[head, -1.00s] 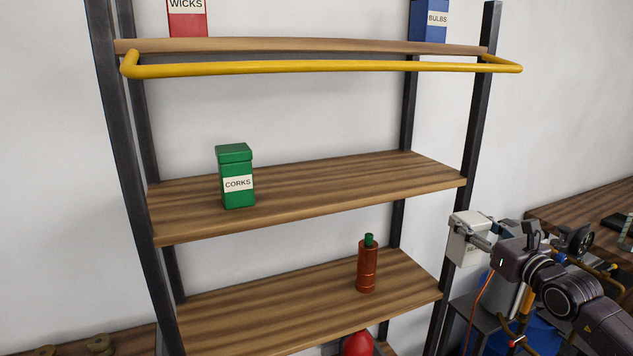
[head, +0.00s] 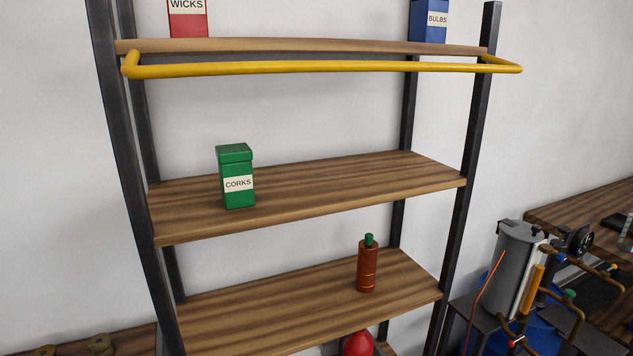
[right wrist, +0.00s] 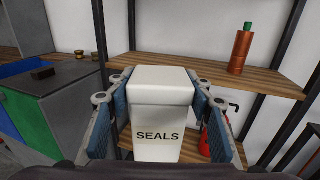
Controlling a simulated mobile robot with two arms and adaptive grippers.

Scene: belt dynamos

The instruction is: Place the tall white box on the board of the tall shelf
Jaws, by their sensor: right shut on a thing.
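The tall white box (right wrist: 160,117), labelled SEALS, shows in the right wrist view only. My right gripper (right wrist: 162,112) is shut on it, with a blue-padded finger on each side, and the box looks upright. The tall shelf has dark posts and several wooden boards: a top board (head: 300,46) with a yellow rail in front, a middle board (head: 330,193) and a lower board (head: 290,308). In the right wrist view a board (right wrist: 265,80) with the brown bottle lies behind the box. My left gripper is not in view, and my right arm is out of the head view.
A green CORKS box (head: 236,177) stands on the middle board's left part. A brown bottle (head: 367,265) stands on the lower board. The yellow rail (head: 320,67) fronts the top board, which holds a red WICKS box (head: 187,18) and a blue BULBS box (head: 429,20). Equipment (head: 525,270) stands at right.

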